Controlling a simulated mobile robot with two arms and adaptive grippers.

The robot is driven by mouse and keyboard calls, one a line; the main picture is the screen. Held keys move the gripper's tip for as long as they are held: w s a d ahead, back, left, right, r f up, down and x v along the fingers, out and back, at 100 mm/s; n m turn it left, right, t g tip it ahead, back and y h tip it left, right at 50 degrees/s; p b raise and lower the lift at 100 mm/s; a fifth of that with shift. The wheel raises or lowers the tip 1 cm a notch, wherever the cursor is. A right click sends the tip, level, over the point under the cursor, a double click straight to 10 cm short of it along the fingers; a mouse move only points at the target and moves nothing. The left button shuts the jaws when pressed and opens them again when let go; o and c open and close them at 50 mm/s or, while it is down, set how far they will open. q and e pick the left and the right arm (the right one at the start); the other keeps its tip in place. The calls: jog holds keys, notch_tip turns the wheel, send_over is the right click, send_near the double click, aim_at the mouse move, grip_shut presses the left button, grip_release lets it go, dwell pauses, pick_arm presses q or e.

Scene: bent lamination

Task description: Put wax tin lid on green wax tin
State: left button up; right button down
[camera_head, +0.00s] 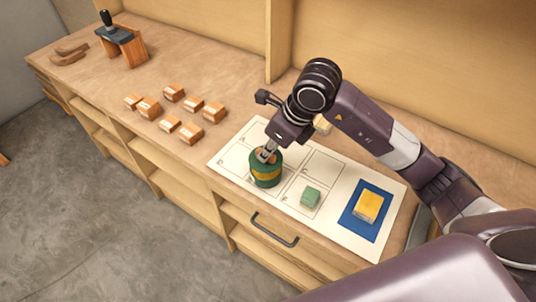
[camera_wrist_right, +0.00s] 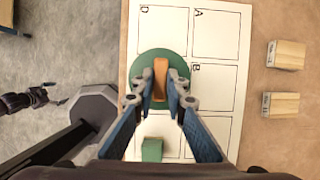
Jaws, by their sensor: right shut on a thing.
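The green wax tin (camera_head: 266,175) with a yellow band stands upright on the white sheet. My right gripper (camera_head: 268,153) points down at its top. In the right wrist view, the right gripper (camera_wrist_right: 160,88) is shut on the tan knob (camera_wrist_right: 161,70) of the round green lid (camera_wrist_right: 143,66). The lid is at the tin's top and hides the tin from above. I cannot tell whether it is fully seated or slightly above the rim. A dark gripper, apparently my left (camera_wrist_right: 35,97), shows small at the left of the wrist view; its jaws are unclear.
The white sheet (camera_head: 232,155) has lettered boxes. A green block (camera_head: 310,197) lies near the tin, and a yellow block (camera_head: 369,206) lies on a blue square (camera_head: 353,222). Several wooden blocks (camera_head: 188,133) lie left. A wooden stand (camera_head: 122,45) is far left. The back panel borders the bench.

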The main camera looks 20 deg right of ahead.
notch_tip(320, 180, down, 3)
jog(key=shift+r, duration=0.2)
pick_arm(q)
jog(key=shift+w+r, duration=0.35)
jog(key=shift+w, duration=0.3)
jog(key=shift+f, duration=0.1)
pick_arm(e)
jog(key=shift+f+b, duration=0.4)
jog(key=c, duration=1.9)
grip_release()
jog(key=shift+c, duration=0.2)
pick_arm(q)
jog(key=shift+s+f, duration=0.35)
jog(key=shift+f, duration=0.1)
